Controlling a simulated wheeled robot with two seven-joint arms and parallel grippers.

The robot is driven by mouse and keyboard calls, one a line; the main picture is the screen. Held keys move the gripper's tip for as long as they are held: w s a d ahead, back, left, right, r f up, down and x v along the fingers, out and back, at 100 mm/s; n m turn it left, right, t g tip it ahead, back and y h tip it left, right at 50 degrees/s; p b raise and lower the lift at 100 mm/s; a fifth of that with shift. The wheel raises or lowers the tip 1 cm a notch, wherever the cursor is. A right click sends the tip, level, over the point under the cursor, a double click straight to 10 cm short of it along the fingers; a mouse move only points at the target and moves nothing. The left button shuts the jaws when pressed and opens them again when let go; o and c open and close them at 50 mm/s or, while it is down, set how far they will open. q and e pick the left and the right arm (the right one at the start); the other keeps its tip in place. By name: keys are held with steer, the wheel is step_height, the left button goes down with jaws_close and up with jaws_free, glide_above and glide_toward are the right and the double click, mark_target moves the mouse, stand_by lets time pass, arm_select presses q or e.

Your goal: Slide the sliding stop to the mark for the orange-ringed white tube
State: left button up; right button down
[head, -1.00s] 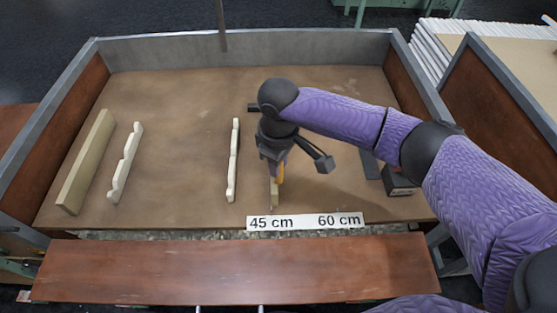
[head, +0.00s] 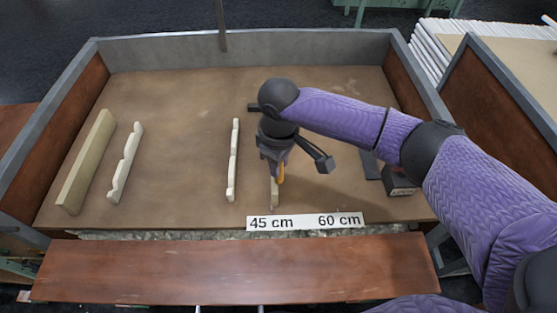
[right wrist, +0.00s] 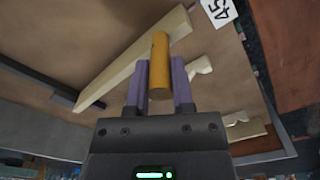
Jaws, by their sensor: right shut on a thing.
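The sliding stop (head: 275,193) is a long pale bar lying on the brown table, with an upright orange peg (right wrist: 160,66). Its near end is just behind the "45 cm" end of the white label strip (head: 305,221). My right gripper (head: 278,172) is shut on the orange peg, with its purple fingers on either side of it in the right wrist view. The bar (right wrist: 130,62) runs behind the peg there. My arm hides the bar's far part in the head view. No orange-ringed white tube shows. My left gripper is not in view.
Two notched pale rails (head: 233,160) (head: 125,163) and a plain beige board (head: 87,160) stand to the left. A dark box (head: 399,180) is at the right. Grey and brown walls (head: 245,50) edge the table. The table between the notched rails is clear.

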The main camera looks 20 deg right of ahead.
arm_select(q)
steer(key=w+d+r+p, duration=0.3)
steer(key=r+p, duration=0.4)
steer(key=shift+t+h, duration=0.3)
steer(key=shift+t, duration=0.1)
arm_select(e)
steer(key=s+d, duration=0.4)
steer(key=d, duration=1)
steer(key=shift+d, duration=0.2)
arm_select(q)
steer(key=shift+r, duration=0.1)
arm_select(e)
steer(key=shift+c, duration=2.4)
jaws_free()
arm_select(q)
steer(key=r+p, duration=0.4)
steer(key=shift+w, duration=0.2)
arm_select(e)
step_height(320, 180, up, 10)
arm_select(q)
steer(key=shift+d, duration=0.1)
